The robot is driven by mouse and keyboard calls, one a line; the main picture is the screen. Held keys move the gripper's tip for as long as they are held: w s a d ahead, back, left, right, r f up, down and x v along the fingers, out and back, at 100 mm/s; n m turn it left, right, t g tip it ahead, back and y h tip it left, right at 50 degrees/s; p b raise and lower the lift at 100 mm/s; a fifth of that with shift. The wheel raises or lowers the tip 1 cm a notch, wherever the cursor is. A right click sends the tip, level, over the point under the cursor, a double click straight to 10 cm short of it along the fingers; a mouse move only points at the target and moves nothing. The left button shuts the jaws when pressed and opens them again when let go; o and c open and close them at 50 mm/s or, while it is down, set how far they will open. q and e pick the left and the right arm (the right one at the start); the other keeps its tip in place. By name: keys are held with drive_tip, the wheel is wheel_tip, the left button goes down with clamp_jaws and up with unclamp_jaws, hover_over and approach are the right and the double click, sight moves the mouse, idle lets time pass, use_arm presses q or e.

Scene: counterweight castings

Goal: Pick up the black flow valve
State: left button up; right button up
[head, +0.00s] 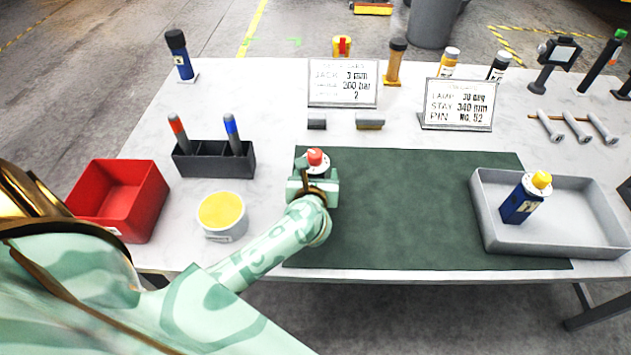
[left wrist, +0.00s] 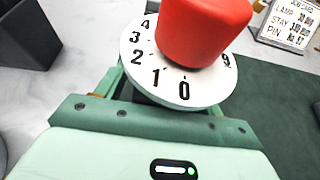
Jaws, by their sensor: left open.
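A valve (head: 315,158) with a red knob and a white numbered dial stands near the left end of the green mat. What little shows of its body below the dial looks dark; the rest is hidden by my gripper. My left gripper (head: 313,183) is open, with its jaws around or beside the valve just below the dial. Contact cannot be told. In the left wrist view the red knob (left wrist: 203,28) and the dial (left wrist: 170,72) fill the top middle, above the green jaws. My right gripper is not in view.
A grey tray (head: 555,250) at right holds a blue valve (head: 520,203) with a yellow knob. A red bin (head: 118,200), a yellow-topped tub (head: 222,213) and a dark marker holder (head: 213,161) stand left. Two signs (head: 342,82) (head: 458,103) stand behind. The mat's middle (head: 420,205) is clear.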

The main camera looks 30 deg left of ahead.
use_arm(q)
drive_tip(key=shift+r, duration=0.1)
clamp_jaws()
